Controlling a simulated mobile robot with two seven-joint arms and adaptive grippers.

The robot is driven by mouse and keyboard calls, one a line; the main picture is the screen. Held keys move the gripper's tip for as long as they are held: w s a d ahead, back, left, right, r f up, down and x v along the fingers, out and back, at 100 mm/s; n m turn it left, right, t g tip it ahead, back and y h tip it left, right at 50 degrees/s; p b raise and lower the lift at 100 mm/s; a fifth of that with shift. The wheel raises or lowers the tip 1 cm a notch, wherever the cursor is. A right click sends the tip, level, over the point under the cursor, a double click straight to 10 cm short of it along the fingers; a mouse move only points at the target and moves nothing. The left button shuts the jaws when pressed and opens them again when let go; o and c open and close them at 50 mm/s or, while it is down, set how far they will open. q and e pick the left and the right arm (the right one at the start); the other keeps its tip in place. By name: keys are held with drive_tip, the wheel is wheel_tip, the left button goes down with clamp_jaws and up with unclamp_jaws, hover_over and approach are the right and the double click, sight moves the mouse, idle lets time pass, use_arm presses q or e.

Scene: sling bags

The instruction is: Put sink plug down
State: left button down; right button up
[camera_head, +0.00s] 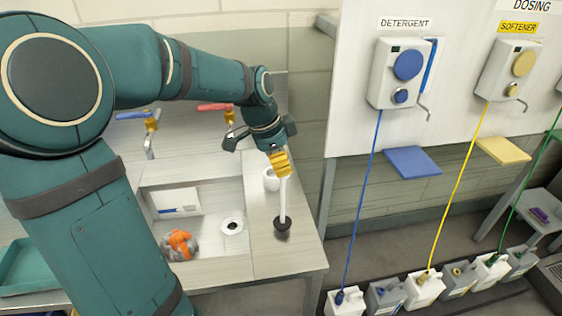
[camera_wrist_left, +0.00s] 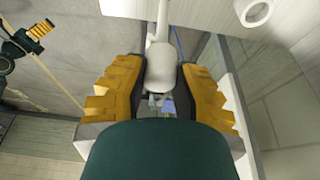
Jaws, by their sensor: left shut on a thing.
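The sink plug (camera_head: 282,205) has a long white stem and a black round foot. My left gripper (camera_head: 280,163) is shut on the upper end of the stem, which points down. The black foot is over the counter strip right of the sink (camera_head: 213,190); I cannot tell whether it touches. In the left wrist view the white plug (camera_wrist_left: 160,65) lies between the yellow fingers (camera_wrist_left: 160,95). The drain (camera_head: 232,226) is open in the sink floor. What seems to be my right gripper (camera_wrist_left: 40,32) shows at the upper left of the wrist view; its jaws are unclear.
A white cup (camera_head: 271,180) stands behind the plug on the counter. An orange and grey item (camera_head: 180,245) lies in the sink. Blue (camera_head: 133,115) and red (camera_head: 214,107) tap handles are behind. The detergent dispenser (camera_head: 398,73) hangs on the panel at right.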

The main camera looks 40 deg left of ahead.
use_arm(q)
drive_tip(key=c, duration=0.9)
unclamp_jaws()
drive_tip(key=shift+o, duration=0.2)
drive_tip(key=shift+r+p, duration=0.25)
drive_tip(key=shift+p, duration=0.05)
drive_tip(key=p+v, duration=0.2)
drive_tip(key=v, duration=0.9)
drive_tip(key=shift+s+a+r, duration=0.15)
drive_tip(key=shift+r, duration=0.2)
drive_tip(key=shift+f, duration=0.1)
